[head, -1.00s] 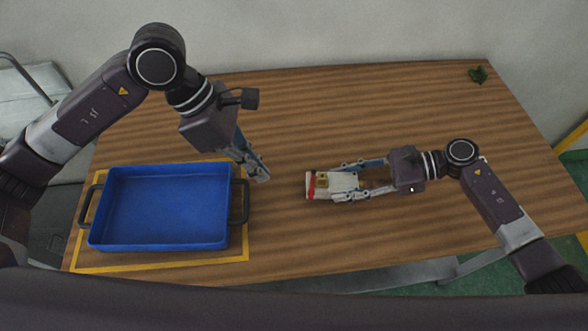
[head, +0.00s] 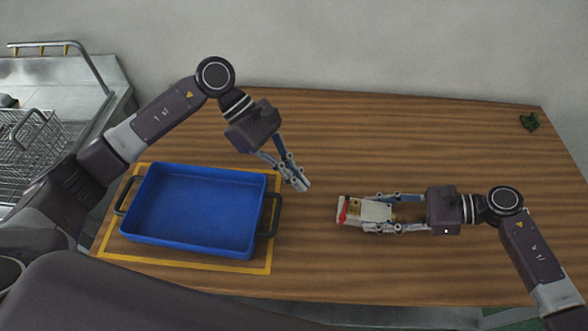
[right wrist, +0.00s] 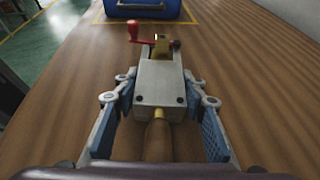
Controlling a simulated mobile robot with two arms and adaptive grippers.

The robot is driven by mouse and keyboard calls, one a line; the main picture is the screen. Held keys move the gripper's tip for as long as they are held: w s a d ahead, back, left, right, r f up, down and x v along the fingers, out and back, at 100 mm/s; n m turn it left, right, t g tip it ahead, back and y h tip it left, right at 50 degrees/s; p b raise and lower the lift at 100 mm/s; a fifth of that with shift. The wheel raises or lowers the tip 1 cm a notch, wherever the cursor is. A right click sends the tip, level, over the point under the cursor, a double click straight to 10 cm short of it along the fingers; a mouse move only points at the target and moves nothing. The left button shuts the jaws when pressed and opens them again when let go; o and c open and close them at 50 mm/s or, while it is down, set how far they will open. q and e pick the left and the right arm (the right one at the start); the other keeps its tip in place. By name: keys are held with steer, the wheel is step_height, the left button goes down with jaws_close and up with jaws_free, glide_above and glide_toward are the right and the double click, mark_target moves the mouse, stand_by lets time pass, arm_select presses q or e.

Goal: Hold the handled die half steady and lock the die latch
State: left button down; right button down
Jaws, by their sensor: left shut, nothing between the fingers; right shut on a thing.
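The grey metal die (head: 376,211) lies at the table's middle right, held in my right gripper (head: 372,214). In the right wrist view the die (right wrist: 160,84) sits between the two blue-padded fingers, its wooden handle (right wrist: 158,138) pointing back toward my wrist. The red latch lever (head: 343,210) is at the die's left end; it also shows in the right wrist view (right wrist: 141,35), sticking out left beside a brass-coloured part (right wrist: 161,45). My left gripper (head: 301,186) is shut and empty, up and left of the latch, apart from it. The die's underside is hidden.
A blue tray (head: 195,249) with dark handles stands on a yellow-outlined area at left; its right handle (head: 276,214) is close to my left gripper. A small green thing (head: 528,122) lies at the far right corner. The table (head: 400,145) behind the die is clear.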

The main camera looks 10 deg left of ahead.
mark_target(345, 207)
arm_select(q)
steer(key=x, duration=0.5)
steer(key=shift+s+d+f, duration=0.1)
steer(key=shift+s+d, duration=0.05)
steer(key=shift+d, duration=0.2)
steer(key=shift+s+d, duration=0.2)
steer(key=shift+d, duration=0.35)
steer(key=shift+s+d, duration=0.15)
steer(key=shift+d, duration=0.4)
steer(key=shift+s+d, duration=0.2)
steer(key=shift+d, duration=0.35)
steer(key=shift+s+d, duration=0.35)
steer(key=shift+d, duration=0.45)
steer(key=shift+s+d, duration=0.1)
arm_select(e)
steer(key=shift+a, duration=0.1)
